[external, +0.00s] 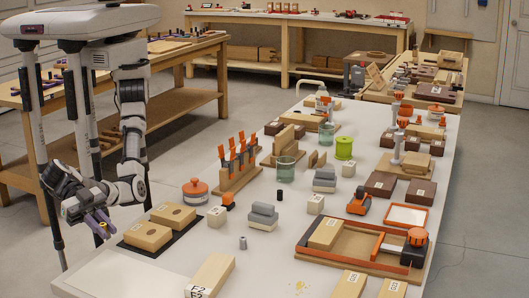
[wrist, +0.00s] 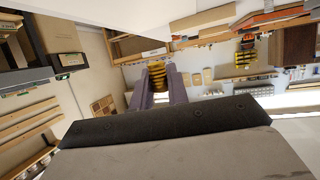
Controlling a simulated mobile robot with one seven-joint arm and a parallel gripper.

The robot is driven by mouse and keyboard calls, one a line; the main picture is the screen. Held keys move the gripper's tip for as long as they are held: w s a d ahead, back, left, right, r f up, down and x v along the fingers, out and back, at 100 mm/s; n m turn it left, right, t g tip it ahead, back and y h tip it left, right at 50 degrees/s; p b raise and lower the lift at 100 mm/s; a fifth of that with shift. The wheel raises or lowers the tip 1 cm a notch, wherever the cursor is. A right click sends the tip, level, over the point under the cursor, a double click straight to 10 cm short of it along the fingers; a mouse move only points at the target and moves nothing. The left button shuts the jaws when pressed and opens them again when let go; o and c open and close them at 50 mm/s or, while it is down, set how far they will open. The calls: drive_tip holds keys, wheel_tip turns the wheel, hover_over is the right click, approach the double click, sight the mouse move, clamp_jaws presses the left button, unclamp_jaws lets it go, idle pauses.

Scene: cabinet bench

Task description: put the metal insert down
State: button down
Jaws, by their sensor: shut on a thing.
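My gripper (external: 103,226) is off the left edge of the white bench, beside its front left part, with purple fingers pointing down and to the right. In the wrist view the two purple fingers are shut on a ribbed, brass-coloured metal insert (wrist: 157,74), which shows between their tips. A small grey metal cylinder (external: 243,242) stands upright on the bench, apart from my gripper. Wooden blocks with round holes (external: 173,216) lie on a black plate near my gripper.
An orange-lidded jar (external: 195,190), a black cylinder with an orange top (external: 228,201) and a labelled wooden block (external: 210,275) stand nearby. A pale flat panel (external: 115,275) lies at the front left. A wooden workbench (external: 190,50) is behind my arm.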

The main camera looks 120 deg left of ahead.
drive_tip(key=r, duration=0.5)
drive_tip(key=r+b, duration=0.1)
drive_tip(key=r, duration=0.4)
drive_tip(key=shift+w+r, duration=0.2)
drive_tip(key=shift+r, duration=0.15)
drive_tip(key=w+a+r+m+g+h+p, duration=0.1)
drive_tip(key=w, duration=0.5)
drive_tip(key=w+a+r+m+h+p, duration=0.1)
drive_tip(key=w+h, duration=0.1)
drive_tip(key=w, duration=0.4)
drive_tip(key=m+g+h+p, duration=0.1)
drive_tip(key=m+h+p, duration=0.1)
drive_tip(key=m, duration=0.1)
hover_over(206, 269)
wheel_tip(206, 269, down, 13)
drive_tip(key=p, duration=0.3)
drive_tip(key=shift+s, duration=0.1)
drive_tip(key=shift+n, duration=0.3)
drive_tip(key=shift+f+p, duration=0.55)
drive_tip(key=shift+f, duration=2.1)
drive_tip(key=shift+f, duration=0.2)
drive_tip(key=c, duration=1.4)
unclamp_jaws()
drive_tip(key=shift+o, duration=0.2)
